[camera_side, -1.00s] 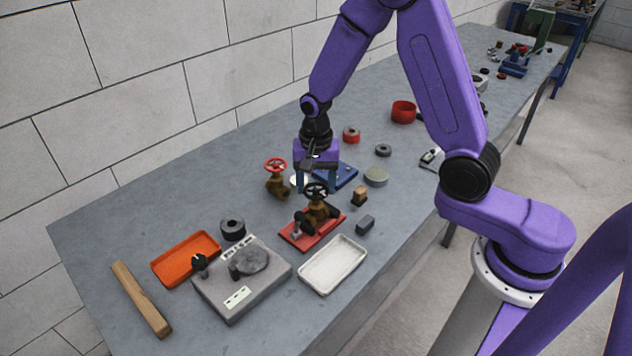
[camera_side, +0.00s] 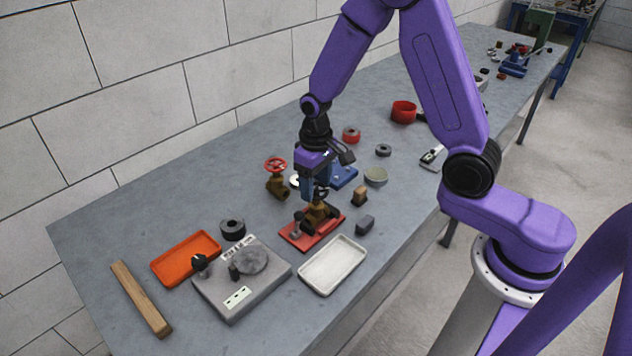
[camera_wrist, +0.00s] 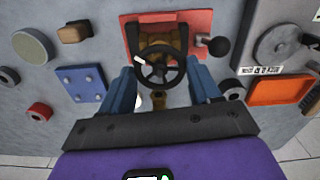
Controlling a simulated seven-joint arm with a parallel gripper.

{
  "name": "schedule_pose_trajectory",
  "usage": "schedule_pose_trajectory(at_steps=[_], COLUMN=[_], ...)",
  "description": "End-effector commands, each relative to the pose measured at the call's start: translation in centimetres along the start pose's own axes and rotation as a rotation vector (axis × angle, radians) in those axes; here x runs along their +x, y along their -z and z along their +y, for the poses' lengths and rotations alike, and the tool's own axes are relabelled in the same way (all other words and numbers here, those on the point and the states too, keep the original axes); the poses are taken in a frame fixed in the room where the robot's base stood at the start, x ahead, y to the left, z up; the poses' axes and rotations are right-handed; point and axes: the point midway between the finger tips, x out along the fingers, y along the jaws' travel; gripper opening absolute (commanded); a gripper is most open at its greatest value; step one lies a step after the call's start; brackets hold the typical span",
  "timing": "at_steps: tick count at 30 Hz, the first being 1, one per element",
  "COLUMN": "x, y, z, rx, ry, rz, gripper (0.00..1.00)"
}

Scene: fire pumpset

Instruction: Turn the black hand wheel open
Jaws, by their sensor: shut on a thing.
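The black hand wheel (camera_wrist: 160,64) sits on a brass valve (camera_side: 318,212) mounted on a red plate (camera_side: 297,239). In the wrist view the wheel lies between the two blue fingers of my gripper (camera_wrist: 162,76). In the side view my gripper (camera_side: 315,190) is over the valve, pointing down, and hides most of the wheel. The jaws are shut on the wheel. The exact contact points are hard to see. A black ball-knob lever (camera_wrist: 215,46) stands beside the valve on the red plate.
A brass valve with a red wheel (camera_side: 276,165) stands close behind left. A blue plate (camera_side: 345,175) lies just behind my gripper. A white tray (camera_side: 333,266), grey device (camera_side: 226,302), orange tray (camera_side: 171,271) and wood bar (camera_side: 140,298) lie in front. Small blocks sit to the right.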

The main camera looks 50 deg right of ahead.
Motion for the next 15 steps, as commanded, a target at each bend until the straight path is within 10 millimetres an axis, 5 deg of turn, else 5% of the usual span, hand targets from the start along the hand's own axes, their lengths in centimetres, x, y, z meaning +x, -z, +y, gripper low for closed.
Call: schedule_pose_trajectory(at_steps=[15], x=[-0.05], y=[0.1], z=[-0.02], rx=[-0.49], ry=[-0.001], rz=[0.003], gripper=[0.32])
